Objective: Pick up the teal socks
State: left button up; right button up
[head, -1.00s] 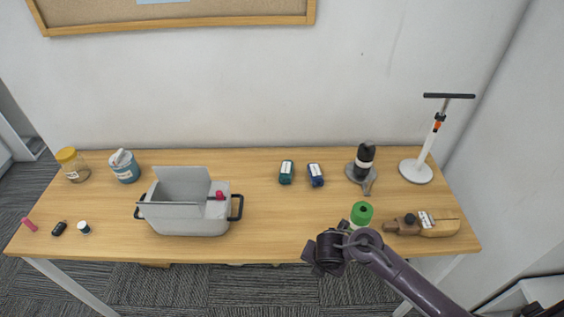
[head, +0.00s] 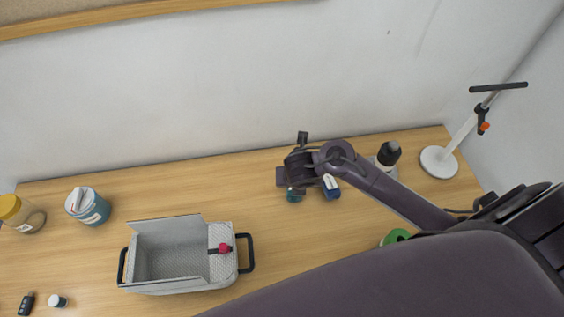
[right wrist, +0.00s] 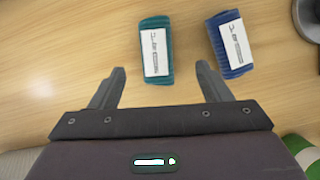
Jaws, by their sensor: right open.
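The teal socks (right wrist: 157,50) are a rolled bundle with a white label, lying on the wooden table. In the head view only a bit of the teal socks (head: 295,195) shows beneath my right gripper (head: 288,177). In the right wrist view my right gripper (right wrist: 160,90) is open and empty, its two fingers on either side of the near end of the teal socks, which lie just ahead between the fingertips. My left gripper is out of view.
Blue socks (right wrist: 231,45) with a white label lie just right of the teal ones; they also show in the head view (head: 331,187). A grey bin (head: 180,284) stands to the left. A black bottle (head: 388,153) and a green-topped item (head: 396,236) are right.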

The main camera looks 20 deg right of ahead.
jog(key=shift+w+f, duration=0.1)
jog(key=shift+w, duration=0.05)
jog(key=x, duration=0.1)
jog(key=b+x, duration=0.1)
jog(key=x, duration=0.1)
jog(key=shift+s+a+f, duration=0.1)
jog(key=shift+s+f, duration=0.1)
jog(key=x, duration=0.2)
jog(key=shift+w+a+f, duration=0.15)
jog(key=shift+w+f, duration=0.05)
jog(key=shift+f, duration=0.1)
jog(key=shift+w+f, duration=0.25)
jog(key=shift+f, duration=0.3)
jog(key=shift+c, duration=0.8)
jog(key=c, duration=0.5)
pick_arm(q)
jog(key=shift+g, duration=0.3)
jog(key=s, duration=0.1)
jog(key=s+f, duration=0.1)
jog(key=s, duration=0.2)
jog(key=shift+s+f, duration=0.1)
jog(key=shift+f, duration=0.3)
pick_arm(e)
jog(key=c, duration=0.4)
